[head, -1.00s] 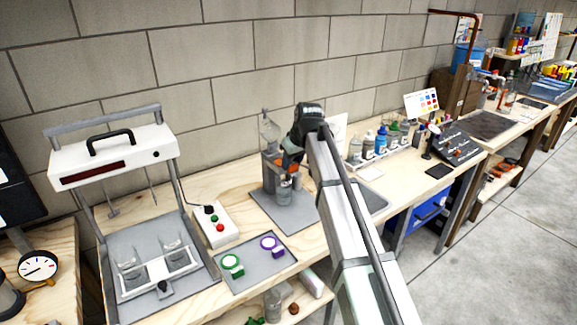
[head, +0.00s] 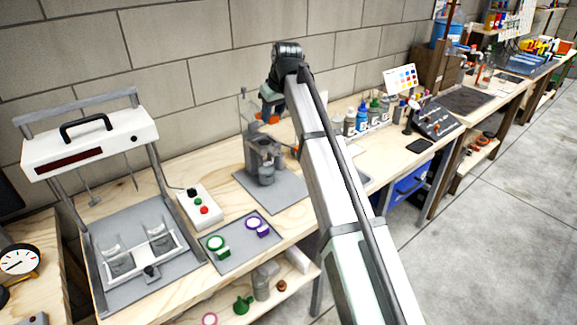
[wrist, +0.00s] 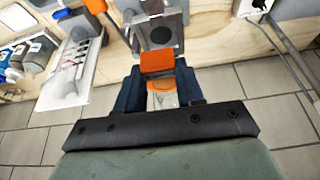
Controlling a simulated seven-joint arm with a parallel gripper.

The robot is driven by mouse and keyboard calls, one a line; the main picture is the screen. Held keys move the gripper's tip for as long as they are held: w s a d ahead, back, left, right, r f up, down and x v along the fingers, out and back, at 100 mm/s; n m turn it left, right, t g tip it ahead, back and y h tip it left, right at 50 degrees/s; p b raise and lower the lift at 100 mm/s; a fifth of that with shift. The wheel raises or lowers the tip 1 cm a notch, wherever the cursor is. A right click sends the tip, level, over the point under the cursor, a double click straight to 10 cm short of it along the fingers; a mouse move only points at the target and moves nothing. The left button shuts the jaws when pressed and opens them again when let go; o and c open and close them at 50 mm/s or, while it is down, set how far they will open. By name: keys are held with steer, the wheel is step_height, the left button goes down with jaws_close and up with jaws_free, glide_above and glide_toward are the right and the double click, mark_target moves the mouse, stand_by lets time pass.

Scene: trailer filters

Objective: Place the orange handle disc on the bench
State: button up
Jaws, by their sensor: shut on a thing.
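My gripper (head: 270,112) is raised above the grey filter apparatus (head: 262,160) on the bench (head: 185,170). In the wrist view the gripper (wrist: 160,88) is shut on the orange handle disc (wrist: 158,62), whose orange block shows between the dark fingers. A paler orange part shows below the block; the rest of the disc is hidden by the gripper. In the head view only a bit of the orange disc (head: 272,119) shows. It is clear of the bench surface.
A green-handled disc (head: 217,244) and a purple-handled disc (head: 257,225) lie on a grey mat (head: 239,246). A control box (head: 198,205) and a white-topped stand (head: 90,145) are left. Bottles (head: 362,116) stand right. Bare wood shows along the bench front.

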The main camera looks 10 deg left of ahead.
steer(key=shift+w+a+r+m, duration=0.1)
steer(key=shift+w+r+m, duration=0.2)
steer(key=shift+w+m, duration=0.35)
steer(key=s+d+f+m+h, duration=0.1)
steer(key=s+d+f+m, duration=0.1)
steer(key=s+d+f, duration=0.55)
steer(key=s+d+f+m+t+h, duration=0.1)
steer(key=s+d+f+m, duration=0.2)
steer(key=d+f, duration=0.85)
steer(key=s+d+f+m+h, duration=0.15)
steer(key=s+d+f, duration=0.35)
steer(key=d, duration=1)
steer(key=w+a+r+n+g+y, duration=0.1)
steer(key=w+a+r+n+y, duration=0.15)
steer(key=w+a+n, duration=0.35)
steer(key=w+a+r+n+y, duration=0.1)
steer(key=w+a+r+n, duration=0.2)
steer(key=a, duration=0.5)
steer(key=shift+s+a+f+n+g+y, duration=0.25)
steer(key=shift+s+f+n+g, duration=0.3)
steer(key=shift+f+n, duration=0.95)
steer(key=shift+s+a+f+n+g+y, duration=0.2)
steer(key=shift+s+f+n+g, duration=0.35)
steer(key=shift+f+n, duration=0.95)
steer(key=shift+s+a+f+n+g+y, duration=0.2)
steer(key=shift+s+f+n+g, duration=0.3)
steer(key=shift+f+n, duration=1)
